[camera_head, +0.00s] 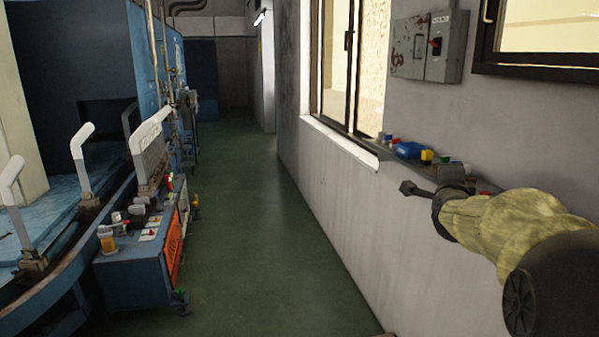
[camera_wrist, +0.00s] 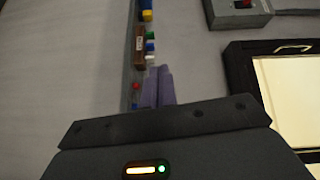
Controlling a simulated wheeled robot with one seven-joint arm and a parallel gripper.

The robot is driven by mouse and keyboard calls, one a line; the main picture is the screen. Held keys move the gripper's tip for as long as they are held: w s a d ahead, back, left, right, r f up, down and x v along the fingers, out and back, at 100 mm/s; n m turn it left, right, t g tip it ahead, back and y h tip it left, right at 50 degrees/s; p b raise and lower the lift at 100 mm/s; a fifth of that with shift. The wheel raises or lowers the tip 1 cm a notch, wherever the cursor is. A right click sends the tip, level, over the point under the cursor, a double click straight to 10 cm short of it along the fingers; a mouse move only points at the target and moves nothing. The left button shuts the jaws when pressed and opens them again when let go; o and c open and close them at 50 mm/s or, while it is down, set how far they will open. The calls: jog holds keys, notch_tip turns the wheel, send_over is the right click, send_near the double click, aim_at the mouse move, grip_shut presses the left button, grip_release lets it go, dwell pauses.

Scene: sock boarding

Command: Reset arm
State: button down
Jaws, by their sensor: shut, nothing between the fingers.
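A grey switch box (camera_head: 428,47) hangs above. A blue machine with white sock boards (camera_head: 82,157) stands at left. The green floor (camera_head: 240,230) between is clear.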

jog(key=s+a+f+n+g+y, duration=0.2)
jog(key=s+a+f+n, duration=0.15)
jog(key=f, duration=0.35)
jog(key=s+a+f+n+g+y, duration=0.2)
jog(key=s+a+f+n+g, duration=0.1)
jog(key=a+f+n, duration=0.3)
jog(key=s+a+f+n+g+y, duration=0.1)
jog(key=s+a+f+n+g, duration=0.15)
jog(key=f, duration=0.55)
jog(key=s+a+f+n+g+y, duration=0.1)
jog(key=s+a+f+n+g, duration=0.25)
jog(key=s+f, duration=0.4)
jog(key=s+a+f+n+g+y, duration=0.1)
jog(key=s+a+f+n+g, duration=0.25)
jog(key=s, duration=0.75)
notch_tip(320, 180, up, 18)
jog(key=n+p, duration=0.2)
jog(key=p, duration=1.6)
jog(key=shift+w+d+r+t, duration=0.15)
jog(key=shift+w+d+t, duration=0.05)
jog(key=shift+d+t, duration=0.2)
jog(key=c, duration=1.5)
grip_release()
jog(key=shift+s, duration=0.1)
